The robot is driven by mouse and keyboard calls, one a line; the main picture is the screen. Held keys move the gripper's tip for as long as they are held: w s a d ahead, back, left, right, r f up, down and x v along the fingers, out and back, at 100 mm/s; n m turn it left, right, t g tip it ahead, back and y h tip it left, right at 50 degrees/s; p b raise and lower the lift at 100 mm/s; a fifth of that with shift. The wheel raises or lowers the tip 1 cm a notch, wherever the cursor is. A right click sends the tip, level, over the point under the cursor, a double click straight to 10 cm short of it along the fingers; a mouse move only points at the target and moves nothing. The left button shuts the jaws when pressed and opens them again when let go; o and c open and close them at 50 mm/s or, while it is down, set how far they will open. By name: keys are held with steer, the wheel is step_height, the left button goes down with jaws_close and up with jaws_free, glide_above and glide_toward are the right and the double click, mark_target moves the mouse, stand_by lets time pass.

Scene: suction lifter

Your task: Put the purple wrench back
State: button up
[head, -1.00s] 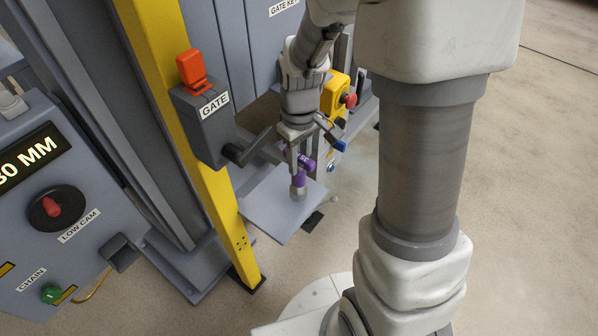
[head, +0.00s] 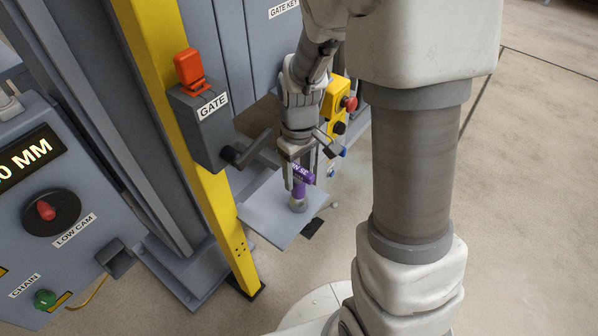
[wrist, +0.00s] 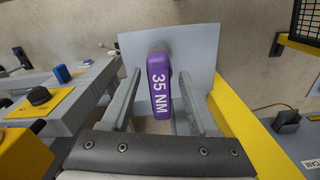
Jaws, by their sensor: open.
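The purple wrench (head: 303,186) is upright or nearly so over a light grey plate (head: 262,215), with its grey lower end at the plate. I cannot tell whether that end touches it. In the wrist view the purple wrench (wrist: 159,88) shows its "35 NM" label. My gripper (head: 300,177) is open around the wrench's upper part. In the wrist view my gripper (wrist: 160,82) has one finger on each side of the wrench, with visible gaps. The wrench's underside is hidden.
A yellow post (head: 190,130) carries the GATE box (head: 200,125) with an orange switch and a dark handle close left of my gripper. A yellow box with a red button (head: 348,103) stands behind. A control panel (head: 75,250) is at left. Floor is open at right.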

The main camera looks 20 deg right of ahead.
step_height(320, 180, up, 13)
steer(key=p, duration=0.5)
steer(key=s+r+m+t, duration=0.5)
steer(key=s+r, duration=0.7)
steer(key=s, duration=0.1)
steer(key=shift+s+r+t, duration=0.3)
steer(key=shift+s+r, duration=0.1)
step_height(320, 180, up, 20)
steer(key=p, duration=1.9)
steer(key=shift+f, duration=0.15)
steer(key=shift+c, duration=0.9)
steer(key=shift+a+f, duration=0.1)
